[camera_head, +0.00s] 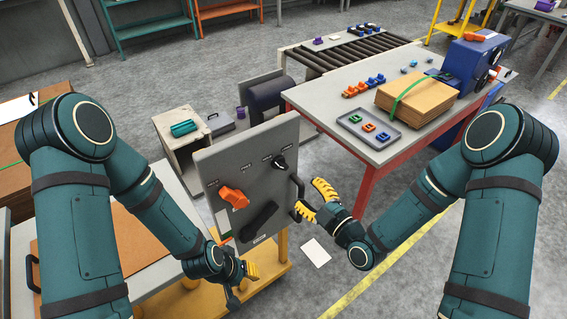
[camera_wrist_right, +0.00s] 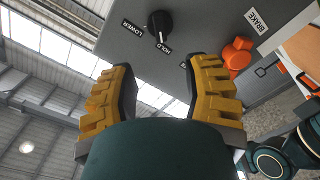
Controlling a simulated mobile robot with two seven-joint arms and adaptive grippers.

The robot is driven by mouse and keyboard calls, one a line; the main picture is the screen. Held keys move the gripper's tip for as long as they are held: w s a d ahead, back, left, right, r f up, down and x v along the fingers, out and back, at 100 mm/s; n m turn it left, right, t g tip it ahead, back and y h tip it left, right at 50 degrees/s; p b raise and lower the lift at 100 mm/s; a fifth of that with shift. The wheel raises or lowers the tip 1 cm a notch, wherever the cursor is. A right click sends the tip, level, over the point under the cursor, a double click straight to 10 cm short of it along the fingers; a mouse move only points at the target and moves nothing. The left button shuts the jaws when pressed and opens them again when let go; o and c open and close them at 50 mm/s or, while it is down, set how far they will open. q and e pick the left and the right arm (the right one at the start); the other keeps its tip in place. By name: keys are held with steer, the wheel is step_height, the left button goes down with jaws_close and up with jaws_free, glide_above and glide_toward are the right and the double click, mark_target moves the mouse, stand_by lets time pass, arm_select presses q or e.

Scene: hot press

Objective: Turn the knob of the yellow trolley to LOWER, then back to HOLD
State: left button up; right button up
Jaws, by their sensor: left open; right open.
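The black knob (camera_head: 279,162) sits at the upper right of the grey panel (camera_head: 215,160) on the yellow trolley (camera_head: 273,262). In the right wrist view the knob (camera_wrist_right: 160,24) has a white mark that points towards the HOLD label (camera_wrist_right: 165,48). The LOWER label (camera_wrist_right: 132,26) is to its left, and a third label is partly hidden by a finger. My right gripper (camera_head: 314,201) is open and empty, to the right of the panel and below the knob, apart from it. My left gripper (camera_head: 243,280) is open and empty, low in front of the trolley.
A red-legged table (camera_head: 310,100) with a tray and boxes stands behind on the right.

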mark_target(283, 167)
steer(key=p+x, duration=0.1)
steer(key=x, duration=1.1)
steer(key=shift+w+a, duration=0.25)
steer(key=shift+w, duration=0.05)
steer(key=shift+s, duration=0.1)
jaws_close()
